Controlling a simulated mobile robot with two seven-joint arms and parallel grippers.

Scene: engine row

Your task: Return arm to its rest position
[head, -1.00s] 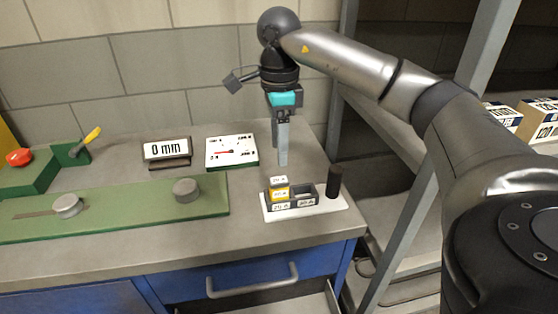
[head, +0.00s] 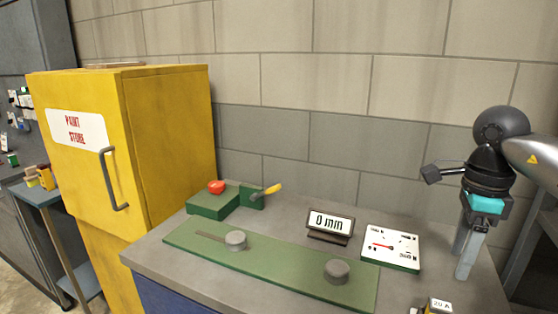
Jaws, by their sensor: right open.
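My right gripper (head: 465,254) hangs at the right side of the head view, pointing down over the right end of the workbench (head: 150,256). Its two grey fingers are apart and nothing shows between them. It is above and behind the small fuse block (head: 436,306), which is mostly cut off by the bottom edge. The right forearm comes in from the right edge. My left gripper is not in view.
A green plate with two grey knobs (head: 337,271) lies on the bench. Behind it stand a "0 mm" display (head: 330,225), a white dial panel (head: 391,248), and a green box with a red button (head: 216,187) and yellow lever (head: 267,191). A yellow cabinet (head: 165,140) stands left.

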